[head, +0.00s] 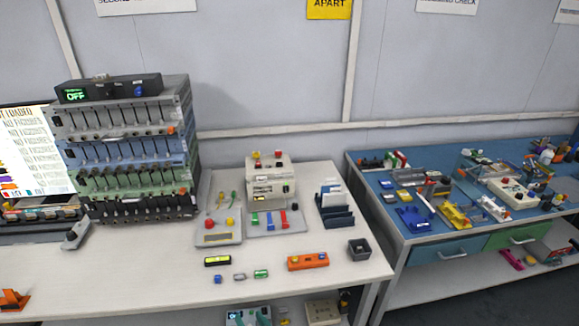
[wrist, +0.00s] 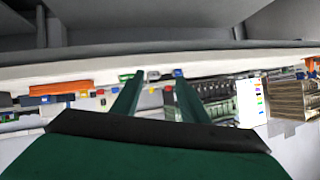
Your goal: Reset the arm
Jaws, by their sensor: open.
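My gripper (wrist: 158,82) shows in the wrist view, with two dark green fingers spread apart and nothing between them. The wrist view looks upside down, with the white bench (wrist: 60,73) running across it. Beyond the fingertips are small items at the bench's edge, among them a green one (wrist: 126,76) and a blue one (wrist: 178,72). My gripper appears apart from them, though the distance is hard to judge. My arm and gripper do not show in the head view.
In the head view the white bench (head: 130,283) carries a tall rack (head: 130,150), a cream device (head: 270,183), an orange block (head: 308,261), a dark square bin (head: 359,249) and small parts. A blue-topped bench (head: 390,227) with many tools stands at right, past a gap.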

